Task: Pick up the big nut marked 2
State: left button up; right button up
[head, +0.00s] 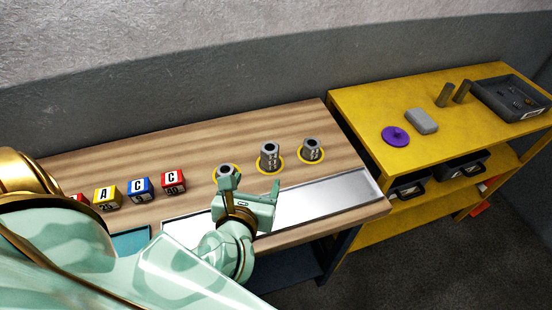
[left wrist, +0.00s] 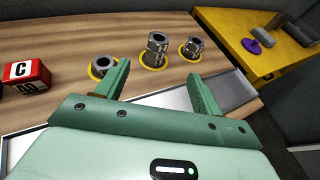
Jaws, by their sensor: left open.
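Three grey metal nuts stand on yellow rings on the wooden bench. The left nut (head: 225,170) is partly hidden behind my gripper in the head view. The middle one (head: 270,153) is the tallest and bears white markings, and the right one (head: 311,148) also bears markings. I cannot read surely which is marked 2. My left gripper (head: 250,189) is open and empty, in front of the left and middle nuts. In the left wrist view the middle nut (left wrist: 157,47) shows beyond and between the open fingers (left wrist: 158,76). My right gripper is not in view.
Lettered cubes (head: 140,190) stand in a row at the left of the bench. A shiny metal tray (head: 325,198) runs along its front edge. A yellow shelf unit (head: 370,105) at the right holds a purple disc (head: 395,136), a grey block (head: 421,121), two cylinders and a dark bin.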

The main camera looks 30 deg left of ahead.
pick_arm(q)
jog(key=b, duration=0.1)
send_near(269, 150)
jog(key=x, duration=0.4)
jog(key=shift+s+f, duration=0.1)
jog(key=shift+f, duration=0.15)
jog(key=shift+w+a+f, duration=0.15)
jog(key=shift+w+a, duration=0.05)
jog(key=shift+w, duration=0.4)
jog(key=b+x, duration=0.1)
jog(key=x, duration=0.4)
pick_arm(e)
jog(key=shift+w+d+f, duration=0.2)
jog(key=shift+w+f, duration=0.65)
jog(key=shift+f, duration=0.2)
pick_arm(q)
jog(key=shift+d, duration=0.1)
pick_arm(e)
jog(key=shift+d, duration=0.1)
pick_arm(q)
jog(key=c, duration=1)
jog(key=shift+r, duration=0.2)
jog(key=shift+c, duration=1)
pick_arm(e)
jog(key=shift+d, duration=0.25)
